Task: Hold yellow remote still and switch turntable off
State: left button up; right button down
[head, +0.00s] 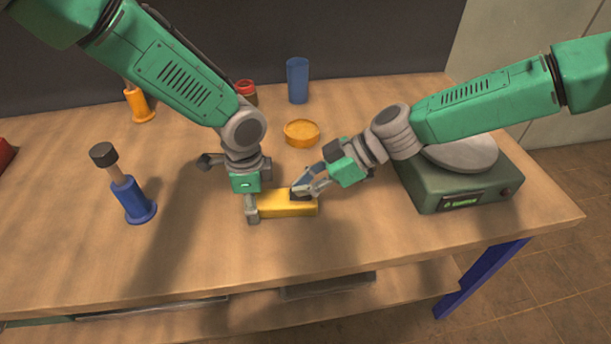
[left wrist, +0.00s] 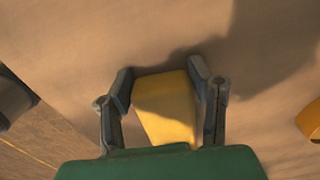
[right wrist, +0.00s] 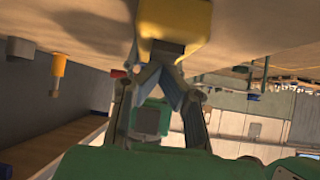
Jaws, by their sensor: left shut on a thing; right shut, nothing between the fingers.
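The yellow remote (head: 290,210) lies flat on the table and also shows in the left wrist view (left wrist: 165,112) and right wrist view (right wrist: 182,18). My left gripper (head: 252,206) is shut on its left end, with one finger on each side in the left wrist view (left wrist: 162,74). My right gripper (head: 300,188) is shut and empty, its tips at the dark switch on the remote's top; in the right wrist view the tips (right wrist: 157,72) seem to touch it. The green turntable (head: 480,192) stands at the right, with its grey disc partly behind my right arm and its display glowing green.
An orange dish (head: 301,133) lies behind the remote. A blue cup (head: 297,80), a red-lidded jar (head: 246,92) and an orange-based tool (head: 141,106) stand further back. A blue-based tool (head: 134,202) stands at the left. The table (head: 350,235) is clear in front.

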jog(key=shift+f, duration=0.2)
dwell(0.4)
